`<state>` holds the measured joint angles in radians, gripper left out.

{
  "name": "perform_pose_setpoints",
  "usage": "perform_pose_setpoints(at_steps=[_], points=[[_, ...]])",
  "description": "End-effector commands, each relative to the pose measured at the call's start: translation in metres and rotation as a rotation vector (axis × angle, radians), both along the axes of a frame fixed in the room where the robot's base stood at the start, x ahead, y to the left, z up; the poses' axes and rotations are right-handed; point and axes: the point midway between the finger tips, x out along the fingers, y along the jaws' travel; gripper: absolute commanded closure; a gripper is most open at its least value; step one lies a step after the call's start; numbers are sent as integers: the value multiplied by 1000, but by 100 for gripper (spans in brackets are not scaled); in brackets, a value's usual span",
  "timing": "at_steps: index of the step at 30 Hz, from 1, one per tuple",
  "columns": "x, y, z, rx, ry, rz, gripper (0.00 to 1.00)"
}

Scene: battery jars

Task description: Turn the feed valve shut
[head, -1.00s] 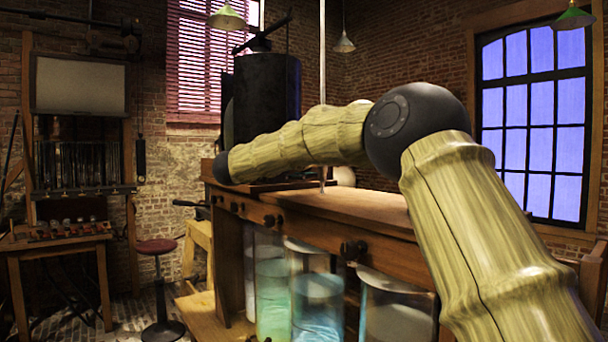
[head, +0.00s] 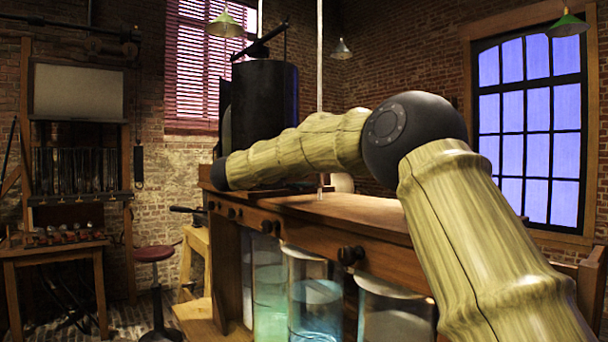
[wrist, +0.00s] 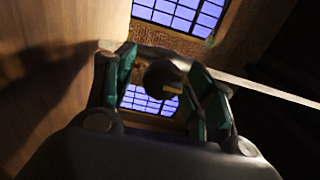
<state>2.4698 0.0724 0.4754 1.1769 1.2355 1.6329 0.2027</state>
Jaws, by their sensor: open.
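In the wrist view my gripper (wrist: 160,64) is open, its two teal-padded fingers spread apart. A dark round knob (wrist: 162,76) with a tan spot shows between the fingers; I cannot tell whether they touch it or whether it is the feed valve. In the head view, several dark knobs line the front of the wooden bench (head: 380,208), one of them near the middle (head: 350,255). My arm reaches over the bench toward its far left end. My gripper is hidden from the head view.
Glass jars (head: 316,292) with pale green and blue liquid stand under the bench. A tall black cylinder (head: 265,100) stands toward its far end. A red-topped stool (head: 153,254) and a side table (head: 55,250) are at the left. A thin vertical rod (head: 320,70) rises behind my arm.

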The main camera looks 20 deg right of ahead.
Motion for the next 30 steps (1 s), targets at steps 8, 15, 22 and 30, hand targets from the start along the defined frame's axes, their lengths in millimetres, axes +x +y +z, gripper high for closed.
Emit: perform_pose_setpoints(at_steps=[8,15,22,30], points=[[-11,28,1,-1,0,1,46],[-26,70,0,0,0,0,46],[-37,99,-1,0,0,-2,46],[-41,110,-1,2,1,-3,46]])
